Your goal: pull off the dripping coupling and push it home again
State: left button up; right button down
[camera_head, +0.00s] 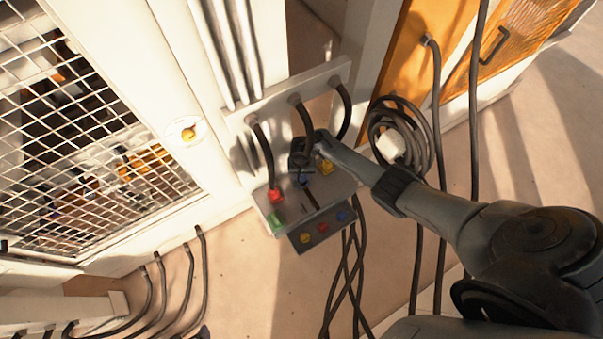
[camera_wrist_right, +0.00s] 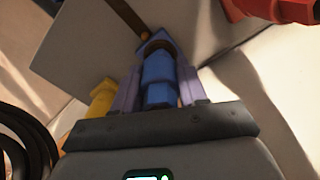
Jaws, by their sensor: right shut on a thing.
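A metal manifold block (camera_head: 317,202) carries coloured couplings at its top. My right gripper (camera_head: 303,163) is shut on the blue coupling (camera_head: 303,179). In the right wrist view, its two fingers (camera_wrist_right: 158,92) stand on either side of the blue coupling (camera_wrist_right: 158,72), whose far end is at a blue hex piece by the grey plate. I cannot tell whether they are fully joined. A yellow coupling (camera_head: 326,167) is close beside on the right, and a red one (camera_head: 275,195) is to the left above a green piece (camera_head: 276,223). No drip is visible. My left gripper is out of view.
Black hoses (camera_head: 263,150) run from a bracket (camera_head: 280,103) down to the block. A coiled cable (camera_head: 428,150) hangs to the right. Crossed hoses (camera_head: 343,285) hang below. A mesh guard (camera_head: 85,150) stands left, an orange door upper right.

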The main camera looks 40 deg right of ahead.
jog(key=shift+f+b, duration=0.45)
jog(key=shift+f, duration=0.15)
jog(key=c, duration=0.5)
grip_release()
jog(key=shift+r, duration=0.1)
